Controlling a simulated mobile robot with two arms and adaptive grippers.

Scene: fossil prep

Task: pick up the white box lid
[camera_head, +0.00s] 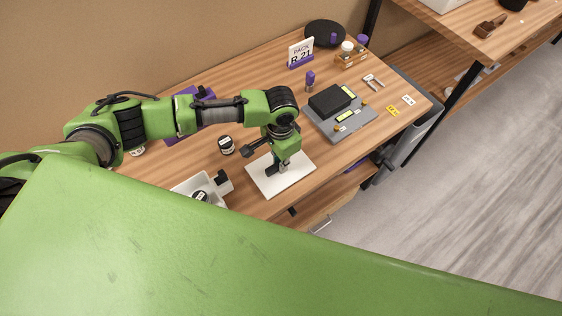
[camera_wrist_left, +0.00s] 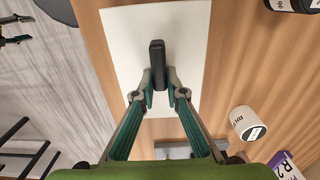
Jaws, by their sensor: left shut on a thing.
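The white box lid (camera_head: 299,176) is a flat white panel with an upright black handle, near the front edge of the wooden table. My left gripper (camera_head: 284,166) points down over it and is shut on the handle. In the left wrist view the lid (camera_wrist_left: 125,45) lies below the fingers, and their tips (camera_wrist_left: 159,92) close on the black handle (camera_wrist_left: 157,60). I cannot tell whether the lid touches the table. At the left edge of the left wrist view, my right gripper (camera_wrist_left: 20,30) seems to show, with two fingers apart and nothing between them.
An open white box (camera_head: 188,186) with a dark-lidded jar stands left of the lid. Another jar (camera_head: 227,145) stands behind. A grey tray (camera_head: 359,124) with a black block lies to the right, and a sign (camera_head: 300,53) stands at the back. My green body hides the foreground.

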